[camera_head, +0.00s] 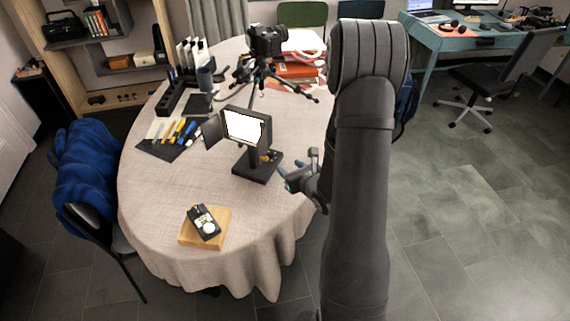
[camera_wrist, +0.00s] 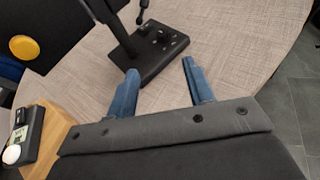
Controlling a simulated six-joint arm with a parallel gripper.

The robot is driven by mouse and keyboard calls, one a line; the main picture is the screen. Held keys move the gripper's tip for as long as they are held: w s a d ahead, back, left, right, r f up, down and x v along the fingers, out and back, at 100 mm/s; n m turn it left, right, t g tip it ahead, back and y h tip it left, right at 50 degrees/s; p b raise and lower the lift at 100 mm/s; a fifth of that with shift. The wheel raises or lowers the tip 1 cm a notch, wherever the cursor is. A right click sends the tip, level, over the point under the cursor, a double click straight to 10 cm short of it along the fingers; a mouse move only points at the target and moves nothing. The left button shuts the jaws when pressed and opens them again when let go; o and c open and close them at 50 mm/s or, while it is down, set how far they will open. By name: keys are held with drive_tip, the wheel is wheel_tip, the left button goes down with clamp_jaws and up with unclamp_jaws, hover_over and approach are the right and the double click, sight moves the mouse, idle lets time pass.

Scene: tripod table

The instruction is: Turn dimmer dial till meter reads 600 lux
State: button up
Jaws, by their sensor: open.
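The lit lamp panel (camera_head: 244,127) stands on a black base (camera_head: 257,168) near the table's right side. In the wrist view the base (camera_wrist: 150,67) carries several small dark knobs (camera_wrist: 163,37); I cannot tell which is the dimmer dial. The light meter (camera_head: 204,223), black with a white dome, lies tilted on a wooden block near the front; it also shows in the wrist view (camera_wrist: 24,137). Its reading is too small to make out. My gripper (camera_head: 293,180) is open and empty, just right of the base. Its blue fingertips (camera_wrist: 160,70) point toward the base, apart from the knobs.
The wooden block (camera_head: 187,237) is at the table's front. A dark mat with coloured tools (camera_head: 172,132) lies left of the lamp. The cloth in front of the base is clear.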

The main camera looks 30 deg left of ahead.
sight(271, 153)
drive_tip(key=w+d+n+g+y, duration=0.2)
drive_tip(key=w+d+n+g, duration=0.1)
drive_tip(key=w+n+g, duration=0.6)
drive_tip(key=a+f, duration=0.2)
drive_tip(key=a, duration=0.3)
drive_tip(key=a+f+m, duration=0.1)
drive_tip(key=a+f, duration=0.1)
drive_tip(key=a, duration=0.3)
drive_tip(key=a+f+m+t, duration=0.1)
drive_tip(key=a+f, duration=0.2)
drive_tip(key=a, duration=0.3)
drive_tip(key=shift+s, duration=0.15)
drive_tip(key=c, duration=1)
